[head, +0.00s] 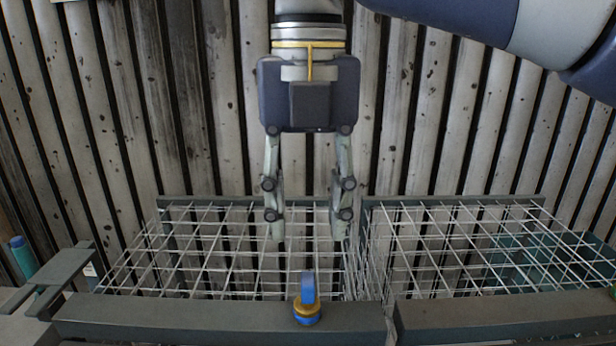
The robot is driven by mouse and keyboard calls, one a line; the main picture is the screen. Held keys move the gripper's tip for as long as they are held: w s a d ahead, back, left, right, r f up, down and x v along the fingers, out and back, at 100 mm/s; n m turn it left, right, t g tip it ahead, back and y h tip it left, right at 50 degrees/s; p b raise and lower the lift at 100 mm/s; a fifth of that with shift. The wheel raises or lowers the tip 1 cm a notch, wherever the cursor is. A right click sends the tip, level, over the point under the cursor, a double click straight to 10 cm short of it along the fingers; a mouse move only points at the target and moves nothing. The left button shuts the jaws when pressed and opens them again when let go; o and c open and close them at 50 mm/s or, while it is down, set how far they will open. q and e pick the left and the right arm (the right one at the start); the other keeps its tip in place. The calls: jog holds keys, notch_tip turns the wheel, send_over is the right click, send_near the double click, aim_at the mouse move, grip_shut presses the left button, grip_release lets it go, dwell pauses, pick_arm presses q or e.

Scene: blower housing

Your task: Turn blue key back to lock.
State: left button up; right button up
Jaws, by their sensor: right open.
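The blue key (308,288) stands up from a round brass and blue lock (307,312) on the dark front rail, near the bottom middle of the head view. My right gripper (308,232) hangs from the top, fingers pointing down the picture toward the key. Its two fingers are apart with nothing between them. The fingertips appear a little above the key in the picture and do not touch it. My left gripper is not in the head view.
White wire mesh panels in dark frames lie left (215,250) and right (480,250) of a middle gap. A dark front rail (180,318) runs along the bottom. A grey bracket (60,272) and a teal cylinder (24,258) are at the left. Slatted planks fill the background.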

aim_at(308, 276)
jog(key=shift+s+f, duration=0.25)
jog(key=shift+f, duration=0.1)
jog(key=shift+s+f+p, duration=0.25)
jog(key=shift+f+p, duration=0.15)
jog(key=shift+f, duration=0.85)
notch_tip(308, 276, down, 3)
jog(key=shift+w+f+p, duration=0.1)
jog(key=shift+p, duration=0.3)
notch_tip(308, 276, down, 3)
jog(key=shift+w+f+p, duration=0.15)
jog(key=shift+p, duration=0.25)
jog(key=shift+f, duration=0.35)
grip_shut()
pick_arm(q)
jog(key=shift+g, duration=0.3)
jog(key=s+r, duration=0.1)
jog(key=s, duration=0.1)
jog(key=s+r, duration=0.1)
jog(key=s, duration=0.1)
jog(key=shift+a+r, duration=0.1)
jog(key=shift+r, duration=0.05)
